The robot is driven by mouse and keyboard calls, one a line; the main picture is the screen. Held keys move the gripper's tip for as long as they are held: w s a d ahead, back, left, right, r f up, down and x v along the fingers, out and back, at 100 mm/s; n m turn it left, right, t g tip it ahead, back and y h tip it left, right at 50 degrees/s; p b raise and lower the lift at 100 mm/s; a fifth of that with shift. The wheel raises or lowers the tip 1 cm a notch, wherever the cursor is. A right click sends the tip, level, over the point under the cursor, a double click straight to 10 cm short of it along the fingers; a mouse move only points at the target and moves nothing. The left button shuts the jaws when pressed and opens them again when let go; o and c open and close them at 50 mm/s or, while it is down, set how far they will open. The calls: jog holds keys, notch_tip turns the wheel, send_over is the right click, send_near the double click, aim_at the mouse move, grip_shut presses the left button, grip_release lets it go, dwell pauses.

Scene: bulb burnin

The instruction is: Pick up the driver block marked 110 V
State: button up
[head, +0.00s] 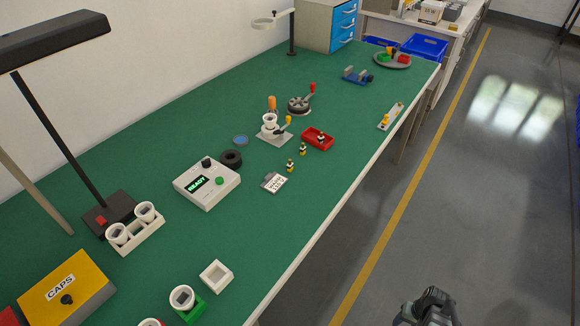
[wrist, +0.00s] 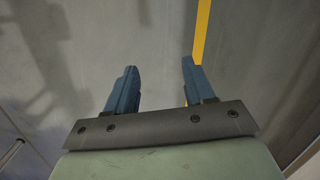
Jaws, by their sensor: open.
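Several small upright pieces with yellow and dark bands may be the driver blocks. One (head: 290,165) stands on the green bench beside a printed card (head: 273,182). Another (head: 302,150) stands just behind it, near the red tray (head: 307,143). A third (head: 321,138) is in the red tray. They are too small for me to read any voltage marking, so I cannot tell which is 110 V. My gripper (wrist: 159,65) is open and empty, with bare floor beyond its fingers. In the head view it (head: 428,308) is at the bottom, off the bench's right side, far from the pieces.
A white READY box (head: 207,184) with a dark ring (head: 231,158) lies left of the pieces. A white bulb rack (head: 137,235) and a yellow CAPS box (head: 68,290) are nearer. Green bench right of the card is clear.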

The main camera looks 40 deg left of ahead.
jog(key=w+a+r+n+t+y, duration=0.1)
jog(key=w+a+r+t, duration=0.1)
jog(key=w+a+r, duration=0.5)
jog(key=w+a+r+n+t, duration=0.1)
jog(key=w+a+r+t, duration=0.2)
jog(key=w, duration=0.8)
jog(key=w+a+r+n+t+y, duration=0.1)
jog(key=w+a+r+t, duration=0.15)
jog(key=w+r, duration=0.55)
jog(key=w+a+r+n+t+y, duration=0.2)
jog(key=w+a+r, duration=0.6)
jog(key=r, duration=0.4)
jog(key=w+a+r+n+t+y, duration=0.15)
jog(key=w+a+r, duration=0.35)
jog(key=a+r, duration=0.65)
jog(key=s+a+r+n+y, duration=0.1)
jog(key=s+a+r+n, duration=0.3)
jog(key=a+r, duration=1)
jog(key=n+g+h, duration=0.8)
jog(key=n+g, duration=0.1)
jog(key=n, duration=0.1)
send_over(290, 160)
notch_tip(290, 160, down, 4)
jog(key=f, duration=0.1)
notch_tip(290, 160, down, 12)
jog(key=shift+f, duration=0.2)
